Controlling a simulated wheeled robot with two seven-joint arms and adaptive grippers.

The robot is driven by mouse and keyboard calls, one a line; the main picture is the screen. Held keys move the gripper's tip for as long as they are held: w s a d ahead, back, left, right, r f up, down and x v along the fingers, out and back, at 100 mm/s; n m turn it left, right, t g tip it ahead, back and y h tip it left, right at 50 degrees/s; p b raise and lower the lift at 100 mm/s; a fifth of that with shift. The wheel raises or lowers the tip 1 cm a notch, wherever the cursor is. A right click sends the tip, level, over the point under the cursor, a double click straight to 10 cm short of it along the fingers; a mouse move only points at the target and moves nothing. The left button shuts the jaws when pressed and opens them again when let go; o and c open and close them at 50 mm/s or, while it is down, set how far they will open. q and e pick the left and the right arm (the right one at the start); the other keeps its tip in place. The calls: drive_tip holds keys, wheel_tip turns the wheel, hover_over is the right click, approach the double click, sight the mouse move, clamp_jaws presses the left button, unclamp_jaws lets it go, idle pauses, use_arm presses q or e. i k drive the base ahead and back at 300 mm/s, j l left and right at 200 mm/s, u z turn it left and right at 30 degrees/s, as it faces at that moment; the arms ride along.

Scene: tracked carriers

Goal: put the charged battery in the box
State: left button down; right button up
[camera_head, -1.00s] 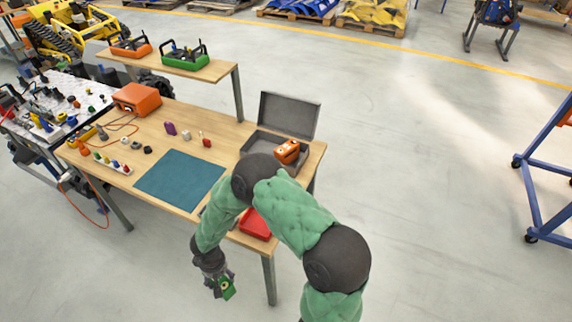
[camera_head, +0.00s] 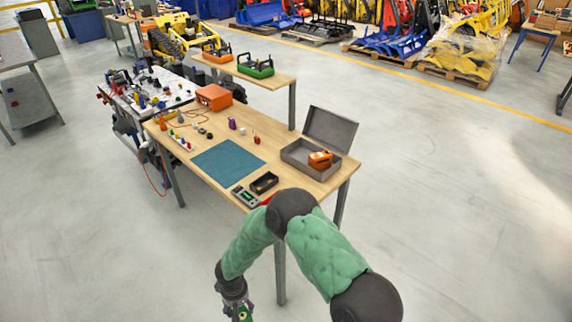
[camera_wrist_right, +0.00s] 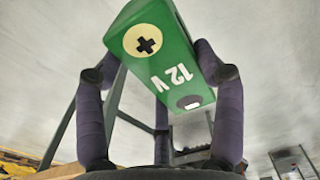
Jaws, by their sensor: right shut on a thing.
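My right gripper (camera_wrist_right: 160,75) is shut on a green battery (camera_wrist_right: 170,50) marked 12 V with a plus sign, tilted between the two fingers. In the head view the gripper (camera_head: 237,303) and the battery (camera_head: 243,314) are at the bottom edge, partly cut off, in front of the table and clear of it. The grey box (camera_head: 297,166) stands on the right end of the table with its lid (camera_head: 330,129) up. An orange device (camera_head: 320,160) sits in it. My left gripper is not in view.
The wooden table (camera_head: 205,132) bears a teal mat (camera_head: 228,161), a tester (camera_head: 245,196), a black tray (camera_head: 264,183) and a red tray (camera_head: 268,199) partly hidden by my arm. Small parts lie behind the mat. An orange and a green charger (camera_head: 256,68) stand on a raised shelf.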

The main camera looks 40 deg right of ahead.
sight(301, 157)
drive_tip(key=u, duration=1.3)
drive_tip(key=k+l+u, duration=0.4)
drive_tip(key=l+u, duration=0.2)
drive_tip(key=k+l, duration=1.9)
drive_tip(key=l, duration=0.15)
